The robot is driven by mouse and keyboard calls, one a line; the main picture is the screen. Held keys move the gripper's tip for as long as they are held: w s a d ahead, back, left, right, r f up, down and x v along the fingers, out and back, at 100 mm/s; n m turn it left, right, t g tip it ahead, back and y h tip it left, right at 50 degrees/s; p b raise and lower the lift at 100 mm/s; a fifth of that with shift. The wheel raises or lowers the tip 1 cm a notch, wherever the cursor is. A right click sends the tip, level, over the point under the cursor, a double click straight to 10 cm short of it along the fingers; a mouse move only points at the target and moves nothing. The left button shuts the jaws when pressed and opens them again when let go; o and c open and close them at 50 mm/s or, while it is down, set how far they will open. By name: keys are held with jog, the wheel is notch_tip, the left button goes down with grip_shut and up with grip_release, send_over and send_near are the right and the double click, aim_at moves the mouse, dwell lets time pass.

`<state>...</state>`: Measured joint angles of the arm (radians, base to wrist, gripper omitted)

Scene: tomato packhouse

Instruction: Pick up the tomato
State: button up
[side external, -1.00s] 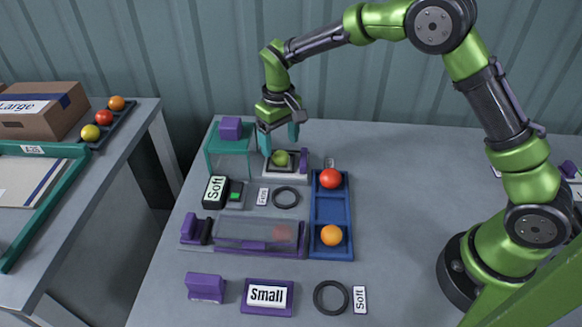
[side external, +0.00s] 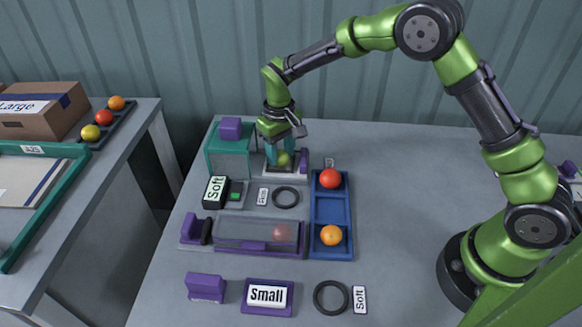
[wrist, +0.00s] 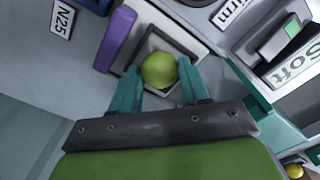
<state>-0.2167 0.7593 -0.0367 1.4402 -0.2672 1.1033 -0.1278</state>
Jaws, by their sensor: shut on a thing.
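A green tomato (wrist: 158,69) sits at a small square tray with a pale rim (wrist: 178,36), between the teal fingers of my gripper (wrist: 160,85). In the side external view the green tomato (side external: 283,158) is partly hidden by the fingers of my gripper (side external: 281,153). My gripper points down and is shut on the green tomato. I cannot tell whether the tomato still touches the tray. A red tomato (side external: 330,178) and an orange tomato (side external: 331,235) lie in the blue tray (side external: 330,208). Another reddish tomato (side external: 283,232) shows through a clear cover.
A teal box frame (side external: 229,158) with a purple block stands just left of my gripper. A purple upright piece (wrist: 115,38) stands beside the small tray. A black "Soft" block (side external: 215,190) and a dark ring (side external: 285,197) lie nearer. The table's right side is mostly clear.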

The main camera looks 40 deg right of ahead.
aim_at(283, 154)
jog(key=shift+r, duration=0.15)
jog(key=shift+r, duration=0.3)
jog(key=r, duration=0.3)
jog(key=shift+s+d, duration=0.1)
jog(key=shift+s, duration=0.25)
jog(key=s, duration=0.5)
jog(key=s+d, duration=0.1)
jog(key=s, duration=0.3)
jog(key=s+d+r, duration=0.1)
jog(key=s, duration=0.4)
jog(key=shift+s+d, duration=0.25)
jog(key=shift+s, duration=0.05)
jog(key=s+a+n, duration=0.5)
jog(key=n, duration=0.1)
jog(key=s+a+f+n, duration=0.1)
jog(key=s+a+n, duration=1)
jog(key=a+n, duration=0.1)
jog(key=shift+s+a+f, duration=0.15)
jog(key=shift+s, duration=0.25)
jog(key=shift+f, duration=2.15)
